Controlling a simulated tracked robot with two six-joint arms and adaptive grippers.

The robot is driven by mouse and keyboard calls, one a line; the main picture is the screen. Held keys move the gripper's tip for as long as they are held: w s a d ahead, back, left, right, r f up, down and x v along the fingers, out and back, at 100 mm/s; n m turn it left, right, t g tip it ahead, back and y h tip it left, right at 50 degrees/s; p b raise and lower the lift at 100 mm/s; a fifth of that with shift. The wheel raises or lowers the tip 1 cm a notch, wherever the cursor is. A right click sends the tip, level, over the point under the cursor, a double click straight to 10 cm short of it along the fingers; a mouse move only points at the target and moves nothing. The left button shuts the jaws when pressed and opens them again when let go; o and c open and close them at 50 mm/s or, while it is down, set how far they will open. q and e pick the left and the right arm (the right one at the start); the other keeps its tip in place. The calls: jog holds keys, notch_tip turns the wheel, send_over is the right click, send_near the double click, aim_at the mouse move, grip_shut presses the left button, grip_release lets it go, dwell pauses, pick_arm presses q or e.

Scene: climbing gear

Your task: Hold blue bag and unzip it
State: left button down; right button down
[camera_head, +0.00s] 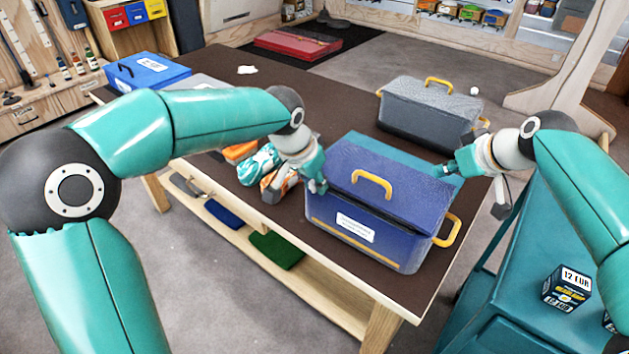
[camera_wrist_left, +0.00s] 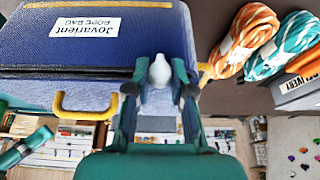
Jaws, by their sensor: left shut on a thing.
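The blue bag (camera_head: 375,205) stands on the brown table, with a white label, yellow handles and a dark blue lid-like top. My left gripper (camera_head: 318,184) is at the bag's left end. In the left wrist view, the bag (camera_wrist_left: 60,45) fills the upper left, and my left gripper (camera_wrist_left: 158,92) is shut on its end. A small white piece shows between the fingers; I cannot tell what it is. My right gripper (camera_head: 453,168) is by the bag's right back top edge. Its fingers are too small to read, and I cannot tell whether it touches the bag.
A grey bag (camera_head: 428,112) stands behind on the table (camera_head: 330,95). Coiled ropes (camera_head: 262,165) lie just left of the blue bag. A blue box (camera_head: 147,72) sits at the table's far left. A teal cart (camera_head: 520,285) stands at the right, bearing a small box (camera_head: 567,288).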

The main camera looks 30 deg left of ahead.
aim_at(334, 195)
jog(key=shift+f, duration=1.25)
pick_arm(q)
jog(key=shift+d+r, duration=0.1)
pick_arm(e)
jog(key=shift+f, duration=0.85)
dwell(0.5)
pick_arm(q)
jog(key=shift+s+d, duration=0.1)
jog(key=shift+d, duration=1.85)
pick_arm(e)
jog(key=shift+s+f, duration=0.15)
jog(key=shift+f, duration=0.05)
pick_arm(q)
jog(key=shift+d, duration=0.15)
jog(key=shift+s+d, duration=0.1)
jog(key=shift+d, duration=2.8)
jog(key=shift+r, duration=0.2)
pick_arm(e)
jog(key=shift+r, duration=0.1)
